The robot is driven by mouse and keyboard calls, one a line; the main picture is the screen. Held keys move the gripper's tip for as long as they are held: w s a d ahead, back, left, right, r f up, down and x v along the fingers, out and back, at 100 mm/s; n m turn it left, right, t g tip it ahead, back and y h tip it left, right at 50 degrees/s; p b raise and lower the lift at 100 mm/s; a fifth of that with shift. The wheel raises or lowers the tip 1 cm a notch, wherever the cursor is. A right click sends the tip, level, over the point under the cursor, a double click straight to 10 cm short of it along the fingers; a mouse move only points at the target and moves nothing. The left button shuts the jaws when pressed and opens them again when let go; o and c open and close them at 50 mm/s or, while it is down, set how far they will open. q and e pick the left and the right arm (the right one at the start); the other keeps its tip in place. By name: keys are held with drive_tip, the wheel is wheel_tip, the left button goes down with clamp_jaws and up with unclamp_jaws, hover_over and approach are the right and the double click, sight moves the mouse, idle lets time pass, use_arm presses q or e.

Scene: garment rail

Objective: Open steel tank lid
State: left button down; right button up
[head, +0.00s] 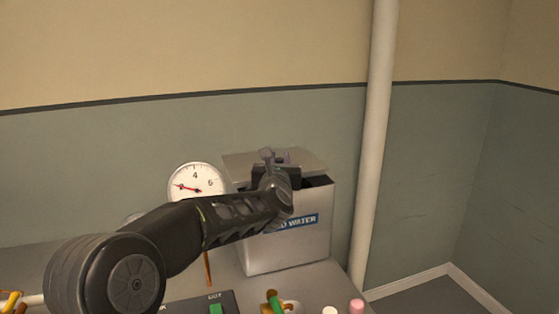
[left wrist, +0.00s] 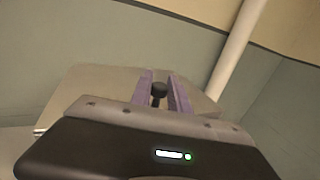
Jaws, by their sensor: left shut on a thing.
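The steel tank (head: 300,246) stands on the counter, with a blue label partly reading "WATER" on its front. Its lid (head: 240,163) is tilted, and a dark gap shows under it at the right front. My left gripper (head: 267,155) is over the lid and hides part of it. In the left wrist view, the purple-grey fingers (left wrist: 166,92) are shut on the lid's black knob (left wrist: 158,90), and the grey lid (left wrist: 90,88) spreads out beyond them. My right gripper is not in view.
A round white gauge (head: 197,182) stands left of the tank. A pale vertical pipe (head: 374,140) rises close on the right. A control box with a green switch (head: 215,308), a brass valve (head: 274,302) and a pink knob (head: 356,306) are in front.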

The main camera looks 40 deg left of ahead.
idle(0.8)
use_arm(q)
drive_tip(key=shift+w+a+f+b, duration=0.1)
drive_tip(key=shift+w+a+b, duration=0.05)
drive_tip(key=shift+a+b, duration=0.15)
drive_tip(key=shift+w+a+b, duration=0.9)
drive_tip(key=shift+w+a, duration=0.05)
drive_tip(key=shift+a, duration=0.4)
drive_tip(key=c, duration=1.3)
unclamp_jaws()
drive_tip(key=shift+o, duration=0.2)
drive_tip(key=b+v, duration=0.1)
drive_tip(key=v, duration=0.5)
drive_tip(key=shift+s+d+b, duration=0.25)
drive_tip(key=shift+s+b, duration=0.05)
drive_tip(key=shift+b, duration=0.05)
drive_tip(key=shift+s+d, duration=0.25)
drive_tip(key=shift+s, duration=0.25)
